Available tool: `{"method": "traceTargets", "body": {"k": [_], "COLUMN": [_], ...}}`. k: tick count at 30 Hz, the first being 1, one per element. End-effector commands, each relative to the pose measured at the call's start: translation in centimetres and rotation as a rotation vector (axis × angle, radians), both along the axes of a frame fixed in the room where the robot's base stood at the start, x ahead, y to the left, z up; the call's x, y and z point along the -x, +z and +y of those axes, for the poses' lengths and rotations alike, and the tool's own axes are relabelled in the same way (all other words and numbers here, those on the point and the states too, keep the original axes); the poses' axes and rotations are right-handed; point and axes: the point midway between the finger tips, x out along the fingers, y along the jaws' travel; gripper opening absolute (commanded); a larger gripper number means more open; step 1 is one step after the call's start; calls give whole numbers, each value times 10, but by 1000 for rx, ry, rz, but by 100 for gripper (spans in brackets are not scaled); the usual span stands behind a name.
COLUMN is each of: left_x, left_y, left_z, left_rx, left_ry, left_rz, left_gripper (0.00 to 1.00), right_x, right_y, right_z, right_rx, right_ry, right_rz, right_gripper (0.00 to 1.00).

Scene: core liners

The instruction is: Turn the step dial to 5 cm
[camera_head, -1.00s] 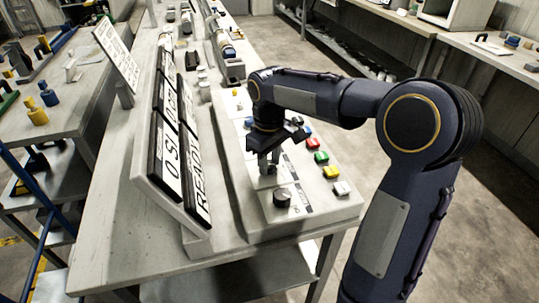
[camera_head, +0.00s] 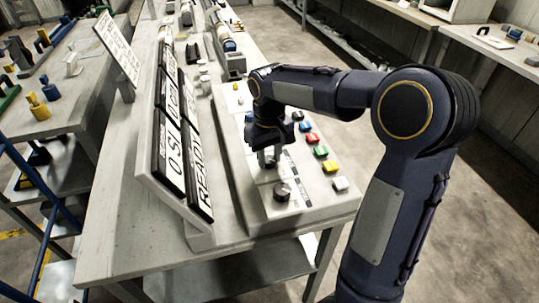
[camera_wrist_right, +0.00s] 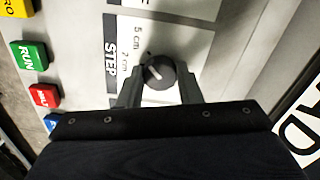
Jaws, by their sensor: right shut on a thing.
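The step dial (camera_wrist_right: 158,72) is a dark round knob with a pale pointer line, beside a black STEP label (camera_wrist_right: 111,60). The marks "5 cm" and "2 cm" are printed near it in the right wrist view. My right gripper (camera_head: 269,162) points down at the panel and its fingers are shut on the dial, one on each side. In the wrist view the gripper (camera_wrist_right: 157,80) covers the lower part. I cannot tell exactly which mark the pointer meets. In the head view the fingers mostly hide the dial. My left gripper is not in view.
The grey control panel (camera_head: 309,208) carries another dark knob (camera_head: 282,192) nearer the front. A row of blue, red, green (camera_head: 320,152), yellow and white (camera_head: 340,184) buttons runs along its right. A sign board (camera_head: 160,199) reading "READY" stands to the left.

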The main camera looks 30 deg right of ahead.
Motion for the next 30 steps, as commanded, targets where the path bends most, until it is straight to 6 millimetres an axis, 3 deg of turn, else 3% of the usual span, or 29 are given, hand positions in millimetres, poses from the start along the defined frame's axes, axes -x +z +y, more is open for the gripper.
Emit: {"method": "traceTargets", "body": {"k": [2, 3, 8, 18, 30], "left_x": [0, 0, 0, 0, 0], "left_y": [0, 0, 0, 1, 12], "left_z": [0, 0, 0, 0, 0], "left_rx": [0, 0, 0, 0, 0], "left_ry": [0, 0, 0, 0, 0], "left_rz": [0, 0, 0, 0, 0], "left_gripper": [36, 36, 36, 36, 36], "right_x": [-1, -1, -1, -1, -1], "right_y": [1, 1, 1, 5, 67], "right_z": [0, 0, 0, 0, 0], "right_rx": [-1, -1, -1, 0, -1], "right_ry": [-2, -2, -2, 0, 0], "right_rz": [-4, -5, -3, -4, -5], "right_gripper": [9, 33, 53, 53, 53]}}
